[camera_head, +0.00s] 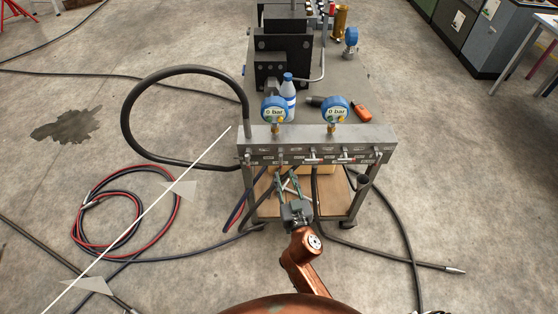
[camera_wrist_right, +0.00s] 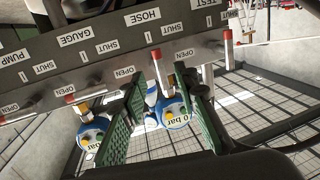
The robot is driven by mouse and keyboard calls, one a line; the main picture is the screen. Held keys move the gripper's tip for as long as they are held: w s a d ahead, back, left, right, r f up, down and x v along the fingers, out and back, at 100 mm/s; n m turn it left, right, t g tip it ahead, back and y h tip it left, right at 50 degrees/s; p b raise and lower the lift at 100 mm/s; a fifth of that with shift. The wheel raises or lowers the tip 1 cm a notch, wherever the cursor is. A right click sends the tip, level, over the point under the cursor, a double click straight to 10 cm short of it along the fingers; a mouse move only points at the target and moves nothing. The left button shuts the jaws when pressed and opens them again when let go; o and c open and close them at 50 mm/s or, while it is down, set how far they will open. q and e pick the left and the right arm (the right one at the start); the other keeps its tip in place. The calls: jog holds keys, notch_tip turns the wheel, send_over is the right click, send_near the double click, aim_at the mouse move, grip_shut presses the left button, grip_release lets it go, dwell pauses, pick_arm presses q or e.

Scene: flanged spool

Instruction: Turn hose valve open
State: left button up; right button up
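The hose valve (camera_wrist_right: 156,56) sits under the HOSE label (camera_wrist_right: 143,17) in the right wrist view, its red-ended handle close to the tip of one green finger pad. My right gripper (camera_wrist_right: 147,70) is open, with a clear gap between its two pads. I cannot tell whether a pad touches the handle. In the head view the right gripper (camera_head: 289,178) is just below the manifold's (camera_head: 300,140) front edge, and what appears to be the hose valve (camera_head: 313,158) is slightly up and right of it. The left gripper is out of view.
Two blue gauges (camera_head: 273,109) (camera_head: 335,108) stand on the manifold. A neighbouring valve (camera_wrist_right: 72,92) is left of the gripper in the wrist view. Behind the manifold are a bottle (camera_head: 288,90) and an orange-handled tool (camera_head: 361,113). Coiled hoses (camera_head: 122,210) lie on the floor at left.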

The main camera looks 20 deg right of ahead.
aim_at(281, 159)
jog(key=shift+t, duration=0.3)
jog(key=w+r, duration=0.1)
jog(key=w, duration=0.1)
jog(key=w+r, duration=0.1)
jog(key=w, duration=0.1)
jog(key=w+r, duration=0.1)
jog(key=w, duration=0.1)
jog(key=shift+w+d, duration=0.25)
jog(key=shift+w+f, duration=0.1)
jog(key=shift+w, duration=0.4)
jog(key=shift+d, duration=0.1)
grip_shut()
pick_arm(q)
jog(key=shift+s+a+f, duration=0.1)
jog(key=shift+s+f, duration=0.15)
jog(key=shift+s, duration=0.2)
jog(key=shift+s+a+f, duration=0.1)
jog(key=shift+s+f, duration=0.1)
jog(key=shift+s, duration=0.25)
